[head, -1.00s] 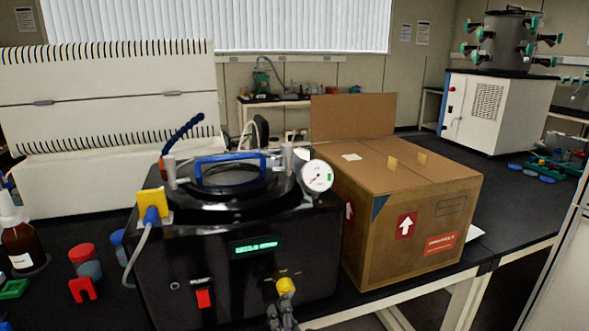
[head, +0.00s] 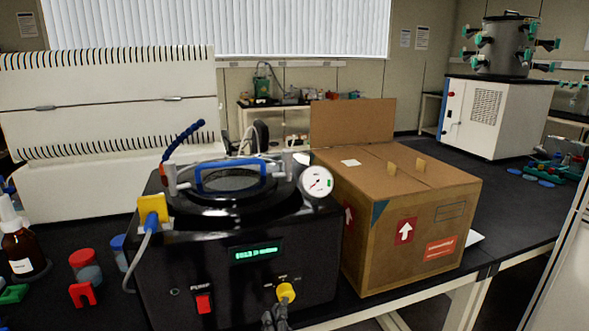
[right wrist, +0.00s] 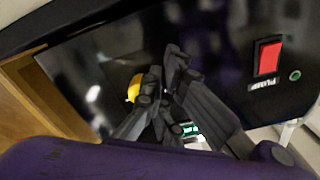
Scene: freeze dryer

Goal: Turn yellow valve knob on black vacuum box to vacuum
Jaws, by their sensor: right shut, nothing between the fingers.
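The black vacuum box (head: 210,265) stands on the dark bench, with its front panel facing me. The yellow valve knob (head: 286,292) is at the lower right of that panel. In the right wrist view the knob (right wrist: 134,88) shows partly behind a finger. My right gripper (head: 274,314) is shut and empty, just below and slightly left of the knob in the head view. In the right wrist view its dark fingers (right wrist: 165,80) lie close beside the knob; I cannot tell whether they touch it. My left gripper is not in view.
A cardboard box (head: 400,225) stands close to the right of the vacuum box. A red pump switch (head: 203,303) is left of the knob. A round gauge (head: 317,181) sits on top. A brown bottle (head: 22,250) and red caps (head: 82,294) are at the left.

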